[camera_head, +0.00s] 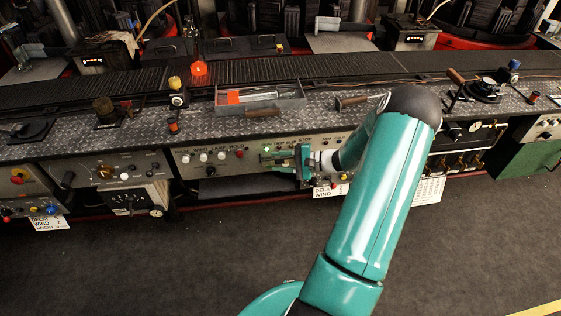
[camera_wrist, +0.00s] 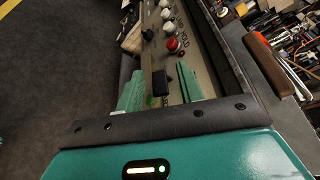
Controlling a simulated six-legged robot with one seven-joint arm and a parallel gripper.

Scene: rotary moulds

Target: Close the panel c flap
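The middle control panel (camera_head: 215,157), a beige plate with white knobs, a red button and small print, is on the front of the long bench. A dark gap (camera_head: 240,187) shows under its lower edge. No letter c is legible, so I cannot tell for certain that this is the panel c flap. My gripper (camera_head: 275,160) is in front of this panel's right part. In the wrist view my gripper (camera_wrist: 157,78) has its two green fingers apart, one on each side of a black knob or handle (camera_wrist: 161,84) on the panel. I cannot tell whether they touch it.
A grey tray (camera_head: 290,106) with tools lies on the bench top above the panel. A wooden-handled tool (camera_wrist: 270,63) lies near the bench edge in the wrist view. Other control panels (camera_head: 120,172) flank the middle one. The dark floor (camera_head: 200,255) in front is clear.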

